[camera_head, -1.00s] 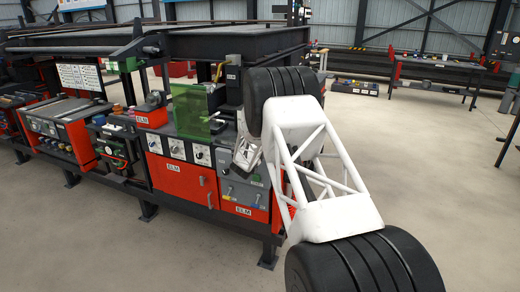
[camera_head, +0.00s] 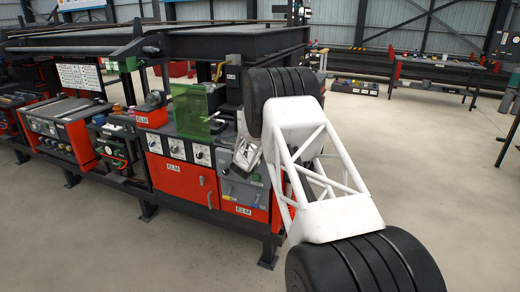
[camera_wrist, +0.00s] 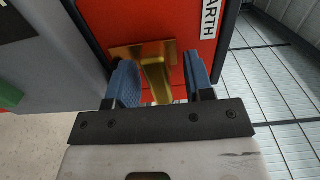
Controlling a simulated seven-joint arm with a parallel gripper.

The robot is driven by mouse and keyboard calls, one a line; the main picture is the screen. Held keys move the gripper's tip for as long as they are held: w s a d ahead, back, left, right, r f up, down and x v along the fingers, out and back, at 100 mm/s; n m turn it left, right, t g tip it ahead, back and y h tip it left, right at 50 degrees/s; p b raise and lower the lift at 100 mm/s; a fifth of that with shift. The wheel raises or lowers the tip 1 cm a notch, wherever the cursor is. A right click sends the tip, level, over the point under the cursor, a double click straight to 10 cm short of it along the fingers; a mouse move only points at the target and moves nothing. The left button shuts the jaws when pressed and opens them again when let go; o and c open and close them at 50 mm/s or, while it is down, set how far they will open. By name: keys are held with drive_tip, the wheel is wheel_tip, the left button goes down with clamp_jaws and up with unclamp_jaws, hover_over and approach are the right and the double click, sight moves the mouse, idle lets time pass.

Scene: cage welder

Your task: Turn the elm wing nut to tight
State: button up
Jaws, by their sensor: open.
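A brass wing nut (camera_wrist: 145,52) shows in the wrist view, with a flat upper part against a red panel (camera_wrist: 140,20) and a narrower part reaching down toward my gripper. My gripper (camera_wrist: 159,78) is open, with one blue finger on each side of the narrower brass part. A gap shows on both sides, so the fingers look apart from it. In the head view the wing nut and the fingertips are hidden by my arm, near the right end of the bench. Plates marked ELM (camera_head: 244,211) are on that end's red cabinet.
A label ending in "ARTH" (camera_wrist: 210,20) is on the red panel beside the nut. A grey panel with a green part (camera_wrist: 8,95) stands at left. A green transparent screen (camera_head: 190,112) stands on the bench.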

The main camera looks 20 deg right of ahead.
drive_tip(key=v, duration=0.8)
idle(0.4)
drive_tip(key=shift+r, duration=0.1)
idle(0.4)
drive_tip(key=s+a+r+n+t+y, duration=0.15)
drive_tip(key=a+r+n+y, duration=0.25)
drive_tip(key=r, duration=0.4)
drive_tip(key=s+a+r+n+g+y, duration=0.2)
drive_tip(key=s+a+r+n+y, duration=0.3)
drive_tip(key=s, duration=0.6)
drive_tip(key=s+a+r+n+g+y, duration=0.1)
drive_tip(key=s+a+r+n+y, duration=0.2)
drive_tip(key=s+a+r+n, duration=0.55)
drive_tip(key=s+a+f+n+g, duration=0.1)
drive_tip(key=s+n+g, duration=0.3)
drive_tip(key=s, duration=1.8)
drive_tip(key=s+a+n+g, duration=0.1)
drive_tip(key=s+n+g, duration=0.3)
drive_tip(key=s, duration=1.9)
drive_tip(key=shift+a+f+n+g+y, duration=0.15)
drive_tip(key=shift+f+n+g+y, duration=0.2)
drive_tip(key=shift+f+n, duration=0.1)
